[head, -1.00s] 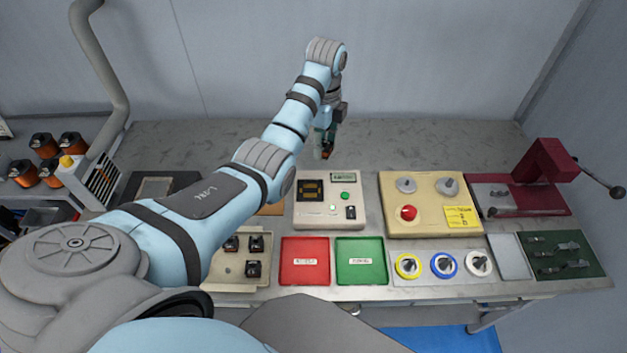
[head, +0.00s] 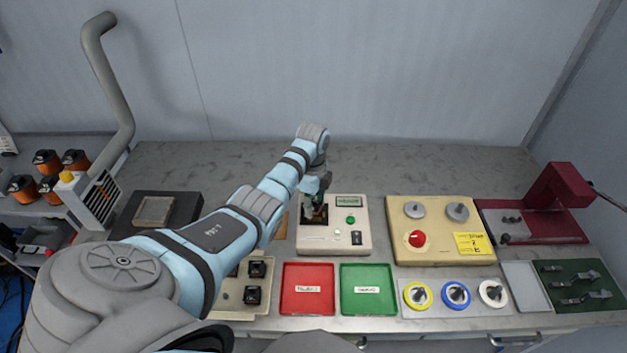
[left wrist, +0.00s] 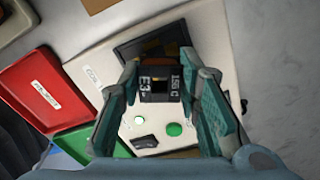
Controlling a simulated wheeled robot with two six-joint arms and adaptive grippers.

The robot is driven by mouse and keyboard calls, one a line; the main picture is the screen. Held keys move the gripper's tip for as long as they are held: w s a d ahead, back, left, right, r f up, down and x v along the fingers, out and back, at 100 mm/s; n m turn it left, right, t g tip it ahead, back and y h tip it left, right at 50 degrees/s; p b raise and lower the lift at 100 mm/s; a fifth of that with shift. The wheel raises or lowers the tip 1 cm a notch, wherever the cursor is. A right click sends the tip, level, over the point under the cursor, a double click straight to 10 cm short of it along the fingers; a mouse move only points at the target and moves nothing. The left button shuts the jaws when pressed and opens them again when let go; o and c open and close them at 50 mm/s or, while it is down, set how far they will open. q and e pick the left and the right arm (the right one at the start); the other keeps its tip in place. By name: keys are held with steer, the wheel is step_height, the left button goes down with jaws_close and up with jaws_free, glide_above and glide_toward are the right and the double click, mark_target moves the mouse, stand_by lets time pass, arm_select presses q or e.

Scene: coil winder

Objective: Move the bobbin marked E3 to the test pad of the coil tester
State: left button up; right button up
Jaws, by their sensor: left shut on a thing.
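The bobbin marked E3 (left wrist: 160,88), dark with pale lettering and some orange-brown, is between the fingers of my left gripper (left wrist: 170,78) in the left wrist view. In the head view my left gripper (head: 315,208) is low over the coil tester (head: 332,243), a pale box with a display and a green button. The gripper hides much of the dark test pad (head: 303,221); the pad also shows beyond the bobbin in the left wrist view (left wrist: 134,50). I cannot tell whether the bobbin touches the pad. My right gripper is not in view.
Red (head: 308,300) and green (head: 367,302) trays lie in front of the tester. A beige tray (head: 229,304) with bobbins is left of them, partly behind my arm. A yellowish box with knobs (head: 443,253) stands right of the tester. The back of the bench is clear.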

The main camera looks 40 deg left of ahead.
arm_select(q)
steer(key=shift+f, duration=0.85)
steer(key=shift+s+d+r, duration=0.1)
steer(key=shift+d+r, duration=0.05)
steer(key=shift+r, duration=0.25)
steer(key=shift+f, duration=0.35)
steer(key=o, duration=1.1)
steer(key=shift+o, duration=0.2)
steer(key=shift+f, duration=0.1)
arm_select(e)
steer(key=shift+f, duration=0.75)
